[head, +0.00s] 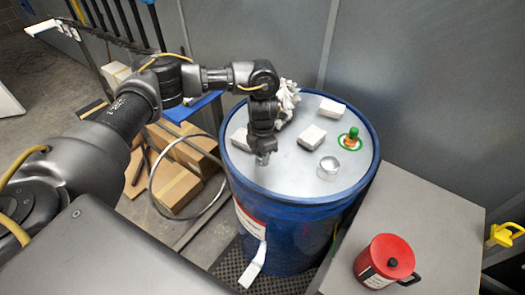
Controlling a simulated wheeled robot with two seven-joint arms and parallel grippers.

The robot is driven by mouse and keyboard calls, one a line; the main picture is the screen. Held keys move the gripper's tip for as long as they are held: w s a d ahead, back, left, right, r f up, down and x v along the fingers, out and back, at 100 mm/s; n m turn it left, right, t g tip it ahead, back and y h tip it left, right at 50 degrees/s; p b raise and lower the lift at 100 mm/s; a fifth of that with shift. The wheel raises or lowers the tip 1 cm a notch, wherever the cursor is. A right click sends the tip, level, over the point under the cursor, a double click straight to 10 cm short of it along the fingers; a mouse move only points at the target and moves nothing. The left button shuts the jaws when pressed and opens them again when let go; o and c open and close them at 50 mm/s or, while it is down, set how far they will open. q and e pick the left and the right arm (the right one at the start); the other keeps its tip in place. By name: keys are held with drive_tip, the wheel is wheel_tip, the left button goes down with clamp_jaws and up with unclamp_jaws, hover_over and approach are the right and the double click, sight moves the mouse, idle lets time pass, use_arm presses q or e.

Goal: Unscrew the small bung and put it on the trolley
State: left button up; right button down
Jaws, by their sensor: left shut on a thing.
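The blue drum (290,225) stands upright with a grey metal lid. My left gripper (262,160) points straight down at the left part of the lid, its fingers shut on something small. This is most likely the small bung, but the fingers hide it, and I cannot tell whether it is still in the lid. The trolley (430,215) has a grey flat top, right of the drum. My right gripper is out of view.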

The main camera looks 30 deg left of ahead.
use_arm(q)
drive_tip(key=shift+w+r+n, duration=0.35)
drive_tip(key=shift+w+n, duration=0.1)
drive_tip(key=shift+n, duration=0.05)
drive_tip(key=shift+r, duration=0.1)
drive_tip(key=shift+r+n+p, duration=0.15)
drive_tip(key=shift+n+p, duration=0.75)
drive_tip(key=shift+n, duration=0.2)
drive_tip(key=shift+w+d+n+p, duration=0.15)
drive_tip(key=shift+n+p, duration=0.3)
drive_tip(key=shift+n, duration=0.45)
drive_tip(key=shift+c, duration=0.3)
drive_tip(key=shift+f+n, duration=0.3)
